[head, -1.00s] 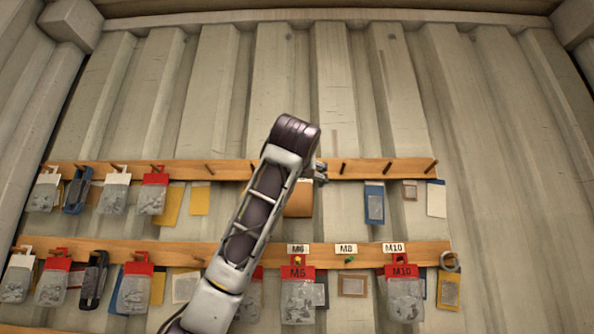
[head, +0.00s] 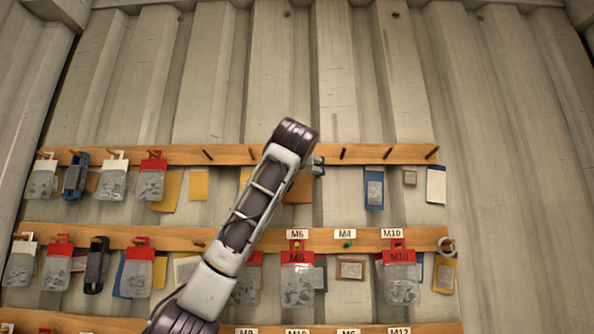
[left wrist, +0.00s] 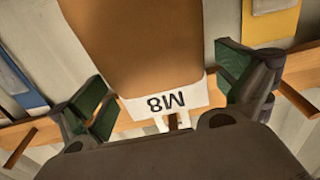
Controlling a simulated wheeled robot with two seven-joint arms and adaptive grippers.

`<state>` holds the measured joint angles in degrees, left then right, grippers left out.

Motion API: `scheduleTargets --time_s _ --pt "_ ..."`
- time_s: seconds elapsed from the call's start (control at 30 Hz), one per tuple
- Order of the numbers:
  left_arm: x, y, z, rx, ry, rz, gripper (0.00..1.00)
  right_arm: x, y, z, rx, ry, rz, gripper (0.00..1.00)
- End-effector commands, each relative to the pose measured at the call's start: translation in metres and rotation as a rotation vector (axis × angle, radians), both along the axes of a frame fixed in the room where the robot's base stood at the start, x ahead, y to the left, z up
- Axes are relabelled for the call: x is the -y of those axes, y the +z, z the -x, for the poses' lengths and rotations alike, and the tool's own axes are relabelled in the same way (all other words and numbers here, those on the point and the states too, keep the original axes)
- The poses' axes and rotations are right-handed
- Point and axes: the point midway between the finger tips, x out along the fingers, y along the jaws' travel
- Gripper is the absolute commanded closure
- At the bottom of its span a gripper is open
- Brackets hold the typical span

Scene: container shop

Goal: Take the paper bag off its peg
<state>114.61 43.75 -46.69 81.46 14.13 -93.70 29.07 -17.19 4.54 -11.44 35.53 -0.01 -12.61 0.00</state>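The brown paper bag (head: 300,188) hangs at the upper rail in the head view, partly hidden behind my left arm. In the left wrist view the bag (left wrist: 140,50) fills the middle, with a white header marked M8, upside down, and a wooden peg at the header. My left gripper (left wrist: 165,98) is open, with one green-padded finger on each side of the bag's header. Its fingers look apart from the bag. In the head view only a small part of the left gripper (head: 318,166) shows beside the arm's end. My right gripper is not in view.
The upper rail (head: 390,153) and lower rail (head: 220,234) carry bare pegs and several hanging packs. A blue pack (head: 374,188) hangs right of the bag. Red-topped bags (head: 297,278) hang below. The corrugated wall above is clear.

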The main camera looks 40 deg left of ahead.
Motion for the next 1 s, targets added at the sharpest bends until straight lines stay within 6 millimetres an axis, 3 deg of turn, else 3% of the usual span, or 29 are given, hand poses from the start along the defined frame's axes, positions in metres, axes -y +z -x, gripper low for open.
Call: scheduleTargets --time_s 0.07,0.37,1.0 --pt "0.0001 0.0 0.0001 0.0 0.0 0.0 0.1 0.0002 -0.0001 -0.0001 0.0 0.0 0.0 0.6" --pt "0.0003 0.0001 0.0002 0.0 0.0 0.0 0.49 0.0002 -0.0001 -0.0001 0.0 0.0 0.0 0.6" --pt "0.0003 0.0065 0.0004 0.001 0.0 -0.001 0.49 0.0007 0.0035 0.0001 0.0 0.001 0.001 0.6"
